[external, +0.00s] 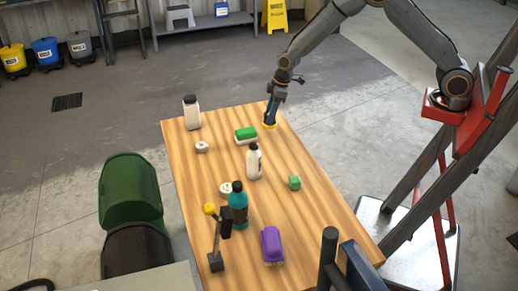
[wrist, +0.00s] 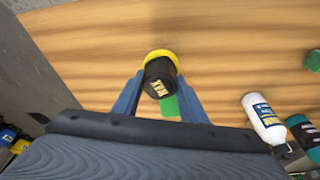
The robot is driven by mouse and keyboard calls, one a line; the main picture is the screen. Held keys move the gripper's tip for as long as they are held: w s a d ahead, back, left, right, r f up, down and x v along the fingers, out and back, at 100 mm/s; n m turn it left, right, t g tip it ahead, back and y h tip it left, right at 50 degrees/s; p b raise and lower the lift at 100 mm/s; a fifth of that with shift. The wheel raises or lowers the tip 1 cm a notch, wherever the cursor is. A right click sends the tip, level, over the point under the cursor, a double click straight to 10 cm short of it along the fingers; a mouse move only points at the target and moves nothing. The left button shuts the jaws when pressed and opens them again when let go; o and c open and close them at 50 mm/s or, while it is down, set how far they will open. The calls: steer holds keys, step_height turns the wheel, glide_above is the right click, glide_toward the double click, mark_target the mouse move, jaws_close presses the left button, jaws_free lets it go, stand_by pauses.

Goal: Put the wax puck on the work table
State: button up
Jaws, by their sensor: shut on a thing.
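The wax puck (wrist: 159,80) is a black, labelled cylinder with a yellow disc at its far end. My gripper (external: 271,114) is shut on it, with one blue finger on each side in the wrist view. In the external view the puck's yellow edge (external: 268,126) shows at the fingertips. It is over the far right part of the wooden work table (external: 310,225), near the edge. I cannot tell whether it touches the table top.
A green-topped block (external: 246,134) lies close left of the puck. White bottles (external: 192,113) (external: 254,162), a teal bottle (external: 238,203), a green cube (external: 294,183) and a purple item (external: 271,246) stand on the table. The right strip is mostly bare.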

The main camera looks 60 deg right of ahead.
steer(key=shift+f+p, duration=0.5)
steer(key=shift+f, duration=1.6)
steer(key=shift+f, duration=0.1)
steer(key=o, duration=1)
steer(key=shift+r, duration=0.5)
steer(key=b+v, duration=0.3)
steer(key=v, duration=0.7)
steer(key=s+d+m, duration=0.2)
steer(key=s+d, duration=0.1)
steer(key=s, duration=0.7)
steer(key=s+d+r+m+g+h, duration=0.1)
steer(key=s+d, duration=0.3)
steer(key=s, duration=0.7)
steer(key=s+d+r+m+g, duration=0.1)
steer(key=s+d+m, duration=0.2)
steer(key=s, duration=0.7)
steer(key=shift+s+d+r+h, duration=0.1)
steer(key=shift+d+h, duration=0.05)
steer(key=shift+d, duration=0.2)
steer(key=shift+s+d+r+h, duration=0.1)
steer(key=shift+s+d+h, duration=0.05)
steer(key=shift+d, duration=0.2)
